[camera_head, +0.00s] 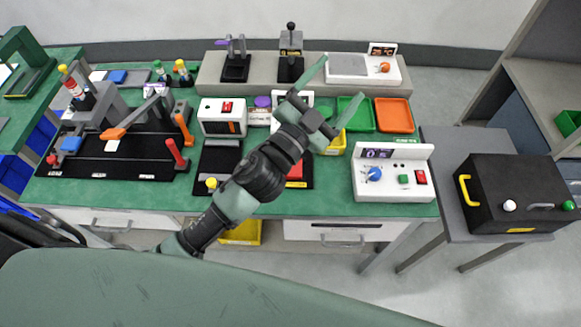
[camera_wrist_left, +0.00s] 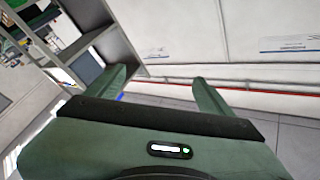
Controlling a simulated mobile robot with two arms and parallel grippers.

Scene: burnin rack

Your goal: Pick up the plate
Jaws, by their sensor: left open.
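My left gripper (camera_head: 338,82) is open and empty, held in the air over the back middle of the green bench (camera_head: 330,205). Its two fingers point up and to the right in the head view. In the left wrist view the open fingers (camera_wrist_left: 160,76) face a wall and floor, with nothing between them. I cannot tell for certain which thing is the plate; no clear plate shows in either view. My left arm and gripper hide part of the bench middle, including part of a red item (camera_head: 296,170). My right gripper is not in view.
A green tray (camera_head: 356,114) and an orange tray (camera_head: 395,115) lie at the bench's back right. A white control box (camera_head: 393,190) stands at the front right. A black fixture (camera_head: 110,163) fills the left. A black case (camera_head: 515,195) sits on a side table.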

